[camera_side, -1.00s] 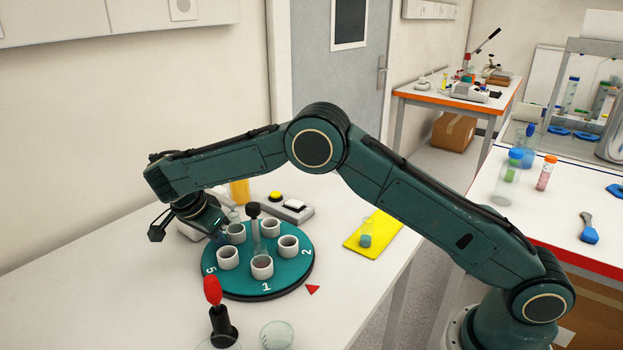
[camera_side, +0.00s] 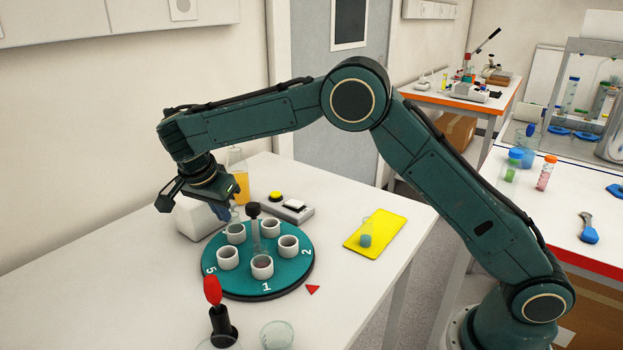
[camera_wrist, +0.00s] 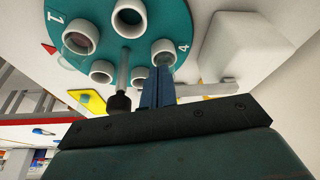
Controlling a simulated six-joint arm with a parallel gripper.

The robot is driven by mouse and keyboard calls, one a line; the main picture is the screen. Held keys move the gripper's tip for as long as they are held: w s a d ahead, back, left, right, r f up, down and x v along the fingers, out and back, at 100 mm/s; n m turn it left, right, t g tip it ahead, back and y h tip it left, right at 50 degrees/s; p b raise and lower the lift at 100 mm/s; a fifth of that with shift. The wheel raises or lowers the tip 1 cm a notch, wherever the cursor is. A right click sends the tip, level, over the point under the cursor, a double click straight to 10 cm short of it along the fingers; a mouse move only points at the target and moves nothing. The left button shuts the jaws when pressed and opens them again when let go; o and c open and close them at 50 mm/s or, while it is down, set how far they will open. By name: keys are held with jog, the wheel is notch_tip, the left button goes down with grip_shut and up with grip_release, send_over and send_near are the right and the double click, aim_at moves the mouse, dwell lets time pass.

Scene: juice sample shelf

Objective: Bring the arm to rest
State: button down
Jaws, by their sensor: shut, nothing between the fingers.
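My gripper (camera_side: 224,211) is raised above the back left side of the teal turntable (camera_side: 235,284) in the side view, pointing down. In the wrist view its blue fingers (camera_wrist: 158,85) are shut together with nothing between them. They overlap the view of a white cup near the number 4 (camera_wrist: 165,48). The turntable carries several white cups (camera_side: 262,267) around a central dark-topped post (camera_side: 255,222). A clear tube (camera_side: 236,218) stands in the back left cup, just beside my fingertips. Whether they touch it I cannot tell.
A button box (camera_side: 289,207) is behind right. A yellow mat (camera_side: 386,231) bears a small beaker (camera_side: 366,234). A red-topped dropper (camera_side: 214,300) and glass dish (camera_side: 277,335) are in front.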

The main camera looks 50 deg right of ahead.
jog(key=s+d+r+n+t+y, duration=0.1)
jog(key=s+d+r+n, duration=0.35)
jog(key=s+r, duration=0.3)
jog(key=s+d+r+n+t+y, duration=0.1)
jog(key=s+d+r+n, duration=0.2)
jog(key=s+d+r, duration=0.35)
jog(key=s+f+n+t+y, duration=0.1)
jog(key=s+n, duration=0.7)
jog(key=s, duration=1.4)
jog(key=shift+s+f+t+y, duration=0.3)
jog(key=shift+f+t+y, duration=0.1)
jog(key=shift+f+t, duration=0.35)
jog(key=shift+r, duration=0.1)
